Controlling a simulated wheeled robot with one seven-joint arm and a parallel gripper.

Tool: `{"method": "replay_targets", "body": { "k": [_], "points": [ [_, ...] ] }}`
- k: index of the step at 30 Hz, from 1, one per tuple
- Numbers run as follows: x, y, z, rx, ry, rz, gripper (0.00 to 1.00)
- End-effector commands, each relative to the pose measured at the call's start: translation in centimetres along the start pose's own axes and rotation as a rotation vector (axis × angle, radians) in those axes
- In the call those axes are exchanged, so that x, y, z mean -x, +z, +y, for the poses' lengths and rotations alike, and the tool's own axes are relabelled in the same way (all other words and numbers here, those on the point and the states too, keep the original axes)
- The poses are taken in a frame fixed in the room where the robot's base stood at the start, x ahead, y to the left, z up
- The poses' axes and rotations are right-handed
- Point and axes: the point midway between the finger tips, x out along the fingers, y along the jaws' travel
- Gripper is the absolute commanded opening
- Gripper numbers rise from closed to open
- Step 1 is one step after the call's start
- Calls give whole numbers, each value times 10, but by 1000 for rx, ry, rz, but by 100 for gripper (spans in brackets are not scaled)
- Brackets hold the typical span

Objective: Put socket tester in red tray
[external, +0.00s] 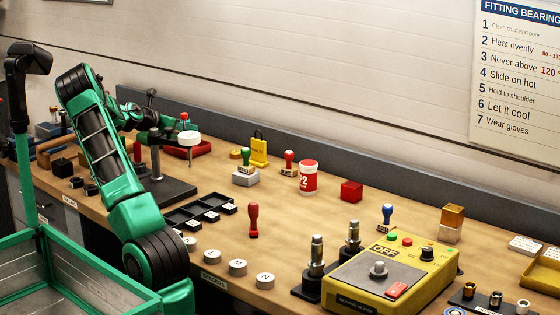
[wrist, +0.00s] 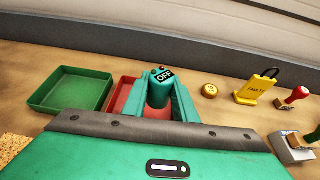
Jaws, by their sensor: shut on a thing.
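My gripper (wrist: 161,104) is shut on a teal, rounded thing with a black OFF label, which I take to be the socket tester (wrist: 158,92). It sits between the two green fingers. The red tray (wrist: 124,98) shows behind and beside the fingers in the wrist view, partly hidden by them. The held thing overlaps the tray in that view; its height above the tray cannot be told. In the external view the red tray (external: 203,149) is at the back left of the bench, by the end of my arm. My gripper is small and partly covered there.
A green tray (wrist: 78,90) stands left of the red one. To the right are a brass disc (wrist: 209,90), a yellow FAULTY tag stand (wrist: 258,90) and a red-handled stamp (wrist: 297,95). A dark stand (external: 158,185) is near my arm. The yellow heater box (external: 350,285) is far right.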

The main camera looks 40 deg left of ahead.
Motion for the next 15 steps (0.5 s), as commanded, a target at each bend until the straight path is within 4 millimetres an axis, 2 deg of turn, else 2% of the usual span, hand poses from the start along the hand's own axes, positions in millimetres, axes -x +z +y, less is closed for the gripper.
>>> {"method": "replay_targets", "body": {
  "k": [4, 8, 11, 15],
  "points": [
    [-6, 8, 6, -32, -91, -7, 3],
    [-2, 21, 14, -65, -171, -8, 3],
    [10, 35, 25, -90, -228, -9, 3],
    [37, 53, 46, -119, -297, -9, 3]
  ]
}}
